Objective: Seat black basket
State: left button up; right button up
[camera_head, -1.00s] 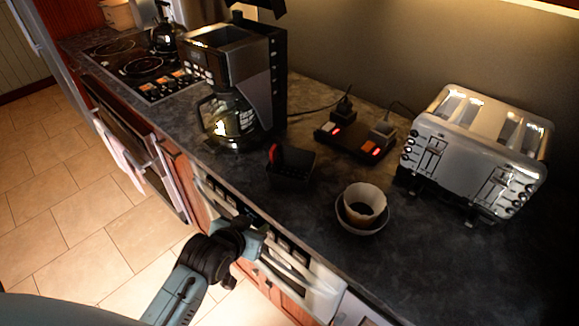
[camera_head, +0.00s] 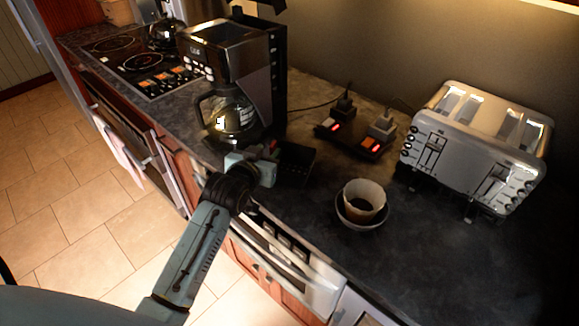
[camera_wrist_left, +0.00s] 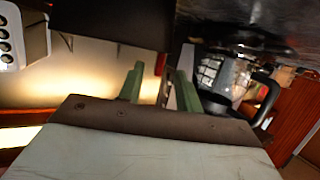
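The black basket (camera_head: 297,163) sits on the dark counter in front of the coffee maker (camera_head: 238,75); its red handle is now mostly hidden behind my left gripper. My left gripper (camera_head: 268,162) is at the basket's handle side, over the counter's front edge. In the left wrist view its green fingers (camera_wrist_left: 160,88) stand apart, with a thin dark upright piece between them, perhaps the handle. A dark block (camera_wrist_left: 110,22) beyond the fingers looks like the basket. I cannot tell whether the fingers touch anything. My right gripper is not in view.
The glass carafe (camera_head: 232,115) stands in the coffee maker, close left of my gripper; it also shows in the left wrist view (camera_wrist_left: 222,78).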

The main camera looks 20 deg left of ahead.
aim_at(271, 149)
pick_arm(q)
jog(key=x, duration=0.4)
jog(key=shift+w+f, duration=0.1)
jog(key=shift+w, duration=0.05)
grip_shut()
